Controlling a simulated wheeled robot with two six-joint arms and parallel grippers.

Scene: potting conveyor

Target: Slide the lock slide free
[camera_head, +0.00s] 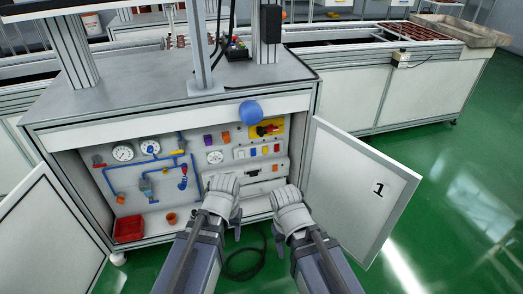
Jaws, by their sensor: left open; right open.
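An open cabinet under a grey worktop (150,93) shows a white inner panel of controls. A yellow plate (277,126) with a red and black switch is at its upper right. A dark fitting (253,171) sits lower on the panel, above my grippers. I cannot tell which small part is the lock slide. My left gripper (222,187) is in front of the lower middle of the panel, open. My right gripper (288,199) is to its right, near the cabinet's lower right edge, open. Neither visibly holds anything. Both hide part of the cabinet floor and lower panel.
A cabinet door marked 1 (358,190) stands open at right, another (42,238) at left. A blue ball (251,111) is at the worktop's front edge. A red bin (129,229) and orange pot (171,218) stand inside. A dark cable (244,268) lies on the floor.

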